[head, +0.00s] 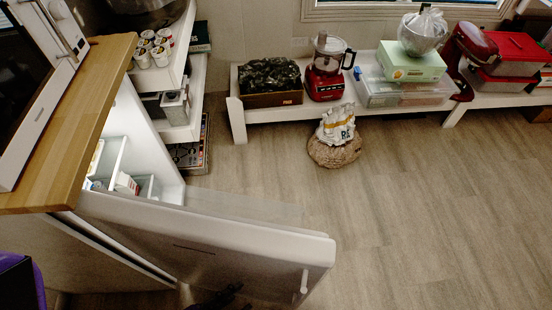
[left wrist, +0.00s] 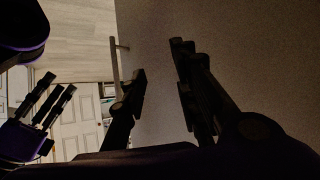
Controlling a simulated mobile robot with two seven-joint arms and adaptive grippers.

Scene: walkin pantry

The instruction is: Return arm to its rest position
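My left gripper (head: 225,297) shows as a dark shape at the bottom edge of the head view, in front of the open fridge door (head: 215,245). In the left wrist view, its two dark fingers (left wrist: 158,62) are spread apart with nothing between them. The grey door surface (left wrist: 245,60) lies behind them. The door's handle (left wrist: 115,65) is beyond the left finger, outside the grip; its end also shows in the head view (head: 304,281). My right gripper (left wrist: 47,102) is at the left of the left wrist view; its finger gap is unclear.
The fridge stands open under a wooden counter (head: 85,100). A woven basket (head: 335,150) with a bag sits on the floor. A low white bench (head: 236,105) along the wall bears a red food processor (head: 325,83) and boxes. The floor at right is clear.

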